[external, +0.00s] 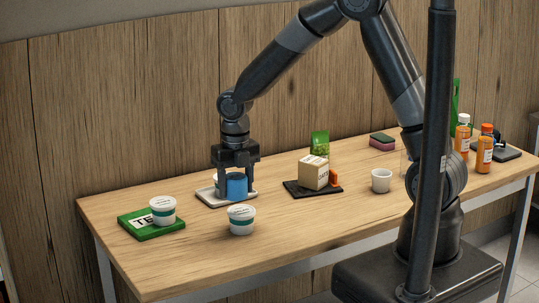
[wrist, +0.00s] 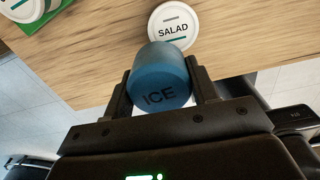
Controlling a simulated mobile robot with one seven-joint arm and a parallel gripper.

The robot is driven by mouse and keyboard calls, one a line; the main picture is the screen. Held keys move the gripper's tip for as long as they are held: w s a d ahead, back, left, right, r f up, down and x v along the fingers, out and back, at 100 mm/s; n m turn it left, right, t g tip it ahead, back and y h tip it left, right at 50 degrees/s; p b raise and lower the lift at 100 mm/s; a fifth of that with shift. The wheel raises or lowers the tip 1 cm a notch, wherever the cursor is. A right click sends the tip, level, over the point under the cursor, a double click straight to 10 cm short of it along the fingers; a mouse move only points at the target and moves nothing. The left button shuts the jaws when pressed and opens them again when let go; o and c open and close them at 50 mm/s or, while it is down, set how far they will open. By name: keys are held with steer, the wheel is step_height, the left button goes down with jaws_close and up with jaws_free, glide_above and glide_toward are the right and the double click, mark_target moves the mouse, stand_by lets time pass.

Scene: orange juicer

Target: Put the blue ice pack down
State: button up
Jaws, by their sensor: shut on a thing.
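The blue ice pack (external: 236,187) is a short blue cylinder. In the wrist view its face reads "ICE" (wrist: 160,75). My gripper (external: 235,181) points down with a finger on each side of the ice pack and is shut on it; the fingers also show in the wrist view (wrist: 163,92). The ice pack is at a white tray (external: 209,201) on the left half of the table. I cannot tell whether its base touches the tray. A pale item (external: 217,179) behind the gripper is mostly hidden.
A salad tub (external: 241,219) stands just in front of the tray; its lid shows in the wrist view (wrist: 172,27). Another tub (external: 163,210) stands on a green box (external: 145,228) to the left. A dark mat (external: 296,190) bears a carton (external: 313,173) to the right.

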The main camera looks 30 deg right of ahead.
steer(key=s+d+m, duration=0.3)
steer(key=d, duration=1.1)
steer(key=s+d+m, duration=0.2)
steer(key=d+m, duration=0.1)
steer(key=d, duration=1)
glide_above(296, 224)
step_height(296, 224, down, 7)
steer(key=shift+r, duration=0.1)
steer(key=shift+f, duration=1.95)
steer(key=shift+f, duration=0.15)
steer(key=o, duration=1)
steer(key=shift+o, duration=0.2)
